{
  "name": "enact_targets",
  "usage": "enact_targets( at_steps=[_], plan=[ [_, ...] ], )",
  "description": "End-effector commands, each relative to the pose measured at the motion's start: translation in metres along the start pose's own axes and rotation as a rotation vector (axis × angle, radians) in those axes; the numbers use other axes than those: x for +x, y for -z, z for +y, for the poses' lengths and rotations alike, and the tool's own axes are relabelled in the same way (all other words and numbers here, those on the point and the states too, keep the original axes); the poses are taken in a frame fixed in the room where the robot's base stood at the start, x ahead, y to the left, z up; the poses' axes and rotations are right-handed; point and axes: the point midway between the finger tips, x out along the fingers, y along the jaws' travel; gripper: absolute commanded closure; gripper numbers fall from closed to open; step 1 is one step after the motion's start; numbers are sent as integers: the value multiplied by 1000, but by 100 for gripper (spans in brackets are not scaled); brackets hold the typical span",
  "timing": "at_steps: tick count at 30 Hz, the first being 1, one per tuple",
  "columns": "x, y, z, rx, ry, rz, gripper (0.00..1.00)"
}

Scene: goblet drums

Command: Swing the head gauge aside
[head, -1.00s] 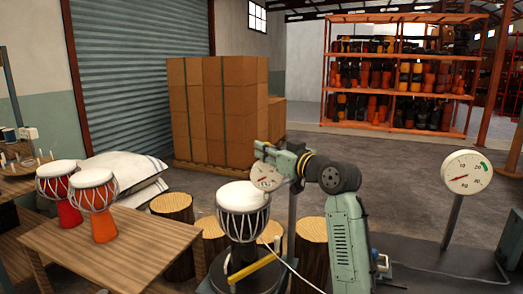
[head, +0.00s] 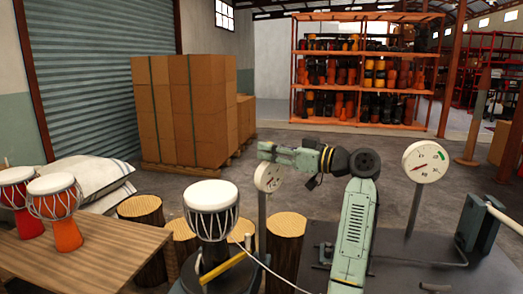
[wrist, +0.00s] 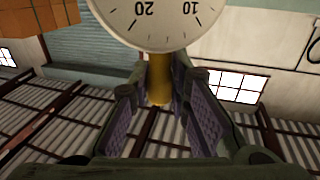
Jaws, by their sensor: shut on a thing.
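The head gauge (head: 268,177) is a round white dial beside a thin grey post, to the right of the white-headed goblet drum (head: 211,196). My gripper (head: 266,151) is at the top of the dial in the head view, its fingers small there. In the wrist view the dial (wrist: 150,22) fills the top, its numbers upside down. My gripper (wrist: 160,85) has its two fingers on either side of a brass-coloured stem (wrist: 158,78) next to the dial and is shut on it. The drum's head is uncovered from above.
A larger dial (head: 426,162) stands on a post at the right. A yellow bar (head: 222,268) lies before the drum. A wooden table (head: 90,250) with two red-orange drums (head: 55,198) is at left. Log stumps (head: 286,224) stand behind the drum.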

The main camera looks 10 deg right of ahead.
Motion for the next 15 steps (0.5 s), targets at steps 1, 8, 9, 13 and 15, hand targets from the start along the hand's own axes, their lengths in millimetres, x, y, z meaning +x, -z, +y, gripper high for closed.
enact_targets(
  at_steps=[1,8,9,13,15],
  plan=[
    [-3,0,2,1,-3,1,100],
    [-6,0,6,2,-4,0,100],
    [-6,0,6,2,-5,0,100],
    [-6,0,6,2,-5,0,100],
    [-6,0,6,2,-5,0,100]
  ],
)
